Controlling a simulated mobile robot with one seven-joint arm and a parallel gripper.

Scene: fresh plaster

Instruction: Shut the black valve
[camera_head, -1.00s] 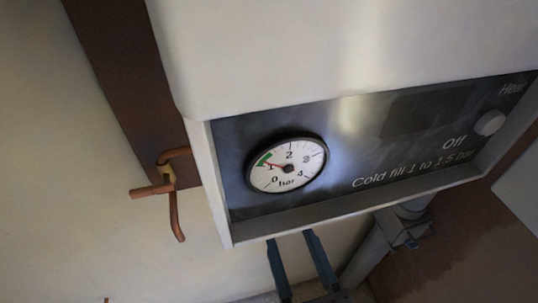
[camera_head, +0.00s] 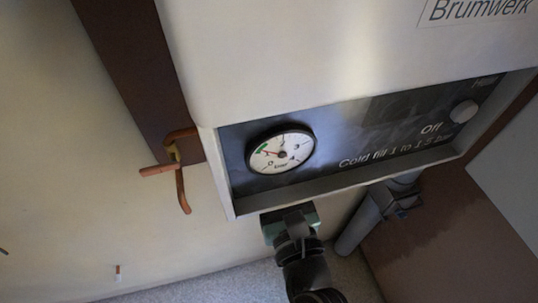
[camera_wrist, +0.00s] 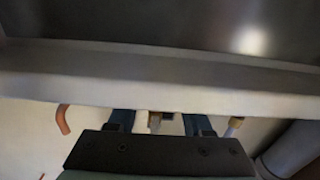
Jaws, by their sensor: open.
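I cannot clearly make out a black valve. In the wrist view, a short pale and brown pipe fitting (camera_wrist: 155,122) with a small dark part (camera_wrist: 167,117) beside it shows under the boiler's lower edge, between my fingers. Whether the dark part belongs to the valve I cannot tell. My gripper (camera_wrist: 159,122) is open, its two blue fingers apart on either side of that fitting; contact is not visible. In the head view my gripper (camera_head: 290,214) is just below the boiler's panel, its fingers hidden. The round pressure gauge (camera_head: 281,163) has its red needle near the green band.
The white boiler (camera_head: 260,60) overhangs the gripper. Copper pipe (camera_head: 182,190) stands at the panel's left, a grey pipe (camera_head: 358,222) at its right.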

